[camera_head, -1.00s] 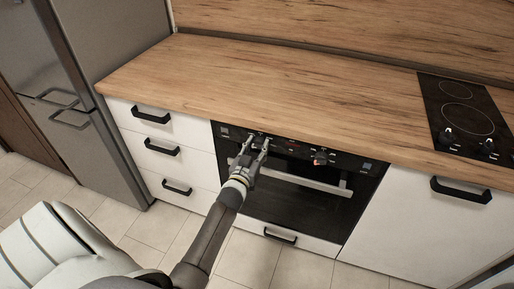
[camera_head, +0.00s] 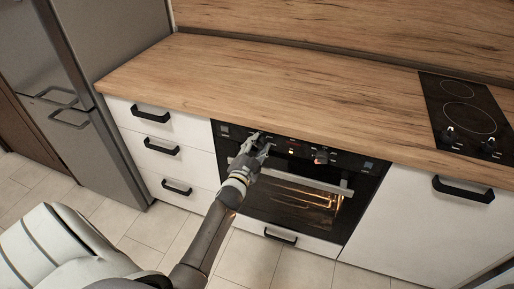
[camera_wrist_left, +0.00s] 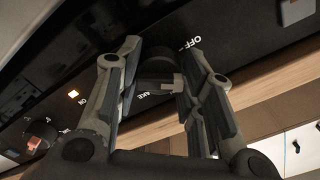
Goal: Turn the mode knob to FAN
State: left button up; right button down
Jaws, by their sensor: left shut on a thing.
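The mode knob (camera_wrist_left: 157,66) is dark and round, on the oven's black control panel (camera_wrist_left: 232,52). In the left wrist view it sits between the two fingers of my left gripper (camera_wrist_left: 163,60). The lettering OFF shows to its right and part of a word ending in AKE shows below it. The FAN label cannot be made out. In the head view my left gripper (camera_head: 258,140) is at the left part of the panel, tilted, shut on the knob and hiding most of it. My right gripper is not in view.
A second knob (camera_head: 321,156) stands to the right on the panel. The oven door handle (camera_head: 320,184) runs just below. The wooden worktop (camera_head: 260,95) above is clear.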

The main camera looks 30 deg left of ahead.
pick_arm(q)
jog(key=m+b, duration=0.1)
jog(key=m, duration=0.4)
jog(key=shift+m, duration=0.4)
jog(key=m+b, duration=0.1)
jog(key=m, duration=0.4)
jog(key=shift+b, duration=0.3)
jog(key=shift+m, duration=0.4)
jog(key=o, duration=1)
jog(key=shift+r, duration=0.1)
jog(key=shift+o, duration=0.2)
jog(key=v, duration=1.2)
